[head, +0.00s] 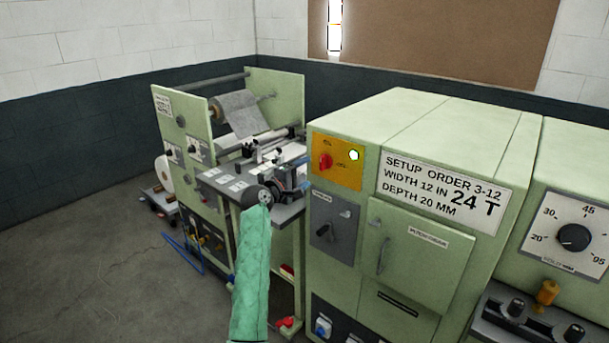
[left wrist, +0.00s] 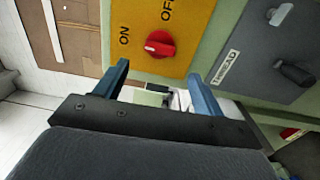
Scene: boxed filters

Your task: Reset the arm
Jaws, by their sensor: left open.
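My left arm, in a green sleeve, reaches up from the bottom of the head view. My left gripper (head: 290,186) is beside the left side of the green cabinet, small and partly hard to make out. In the left wrist view the left gripper's (left wrist: 160,90) two blue fingers are spread, with nothing held between them. A red rotary switch (left wrist: 160,44) on a yellow panel (left wrist: 190,18) marked ON and OFF is beyond the fingers, apart from them. The red switch also shows in the head view (head: 326,162). My right gripper is not in view.
The green cabinet (head: 460,115) with a setup-order label stands close on the right. A roll machine (head: 183,165) with grey web stands behind the arm. A dial panel (head: 568,240) is at far right. Open floor (head: 80,270) lies at left.

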